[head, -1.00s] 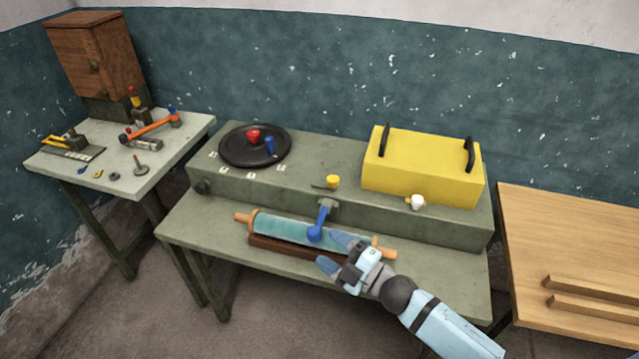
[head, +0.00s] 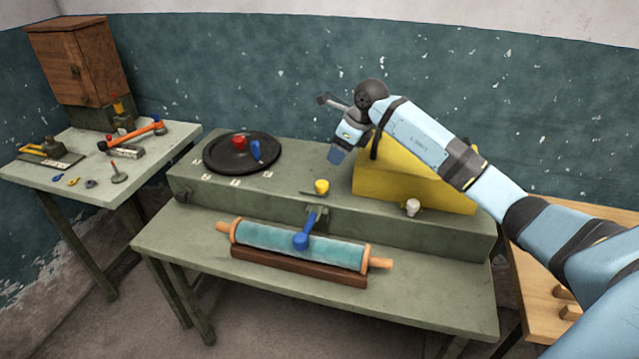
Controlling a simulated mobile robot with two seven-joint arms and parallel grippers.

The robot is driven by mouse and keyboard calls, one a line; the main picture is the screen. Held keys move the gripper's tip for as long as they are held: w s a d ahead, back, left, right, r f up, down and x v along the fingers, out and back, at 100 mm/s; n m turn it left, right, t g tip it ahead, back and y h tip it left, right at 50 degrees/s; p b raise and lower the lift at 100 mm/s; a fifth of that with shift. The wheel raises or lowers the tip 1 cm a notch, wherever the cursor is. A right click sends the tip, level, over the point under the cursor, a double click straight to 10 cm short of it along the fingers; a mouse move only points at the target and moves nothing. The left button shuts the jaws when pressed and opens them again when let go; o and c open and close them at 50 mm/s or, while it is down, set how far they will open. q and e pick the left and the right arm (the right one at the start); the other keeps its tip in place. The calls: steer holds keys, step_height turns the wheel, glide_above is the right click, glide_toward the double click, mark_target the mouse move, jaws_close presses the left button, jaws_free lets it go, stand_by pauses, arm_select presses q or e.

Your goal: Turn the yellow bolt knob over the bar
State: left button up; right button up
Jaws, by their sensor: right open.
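The small yellow knob (head: 321,186) stands on top of the green-grey machine housing, near its front edge. A thin dark bar (head: 306,193) lies low beside it on the left; whether the knob is over it I cannot tell. My right gripper (head: 336,156) is open and empty, pointing down above and behind the knob, apart from it. It is next to the left end of the yellow box. My left gripper is out of view.
A blue lever (head: 303,238) hangs in front of a teal roller (head: 270,243). The yellow box (head: 410,186) with dark handles and a white knob (head: 412,207) stand to the right. A black disc (head: 215,155) with red and blue knobs is at left.

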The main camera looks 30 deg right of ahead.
mark_target(322, 183)
steer(key=x, duration=1.2)
steer(key=shift+a+f, duration=0.25)
steer(key=c, duration=0.9)
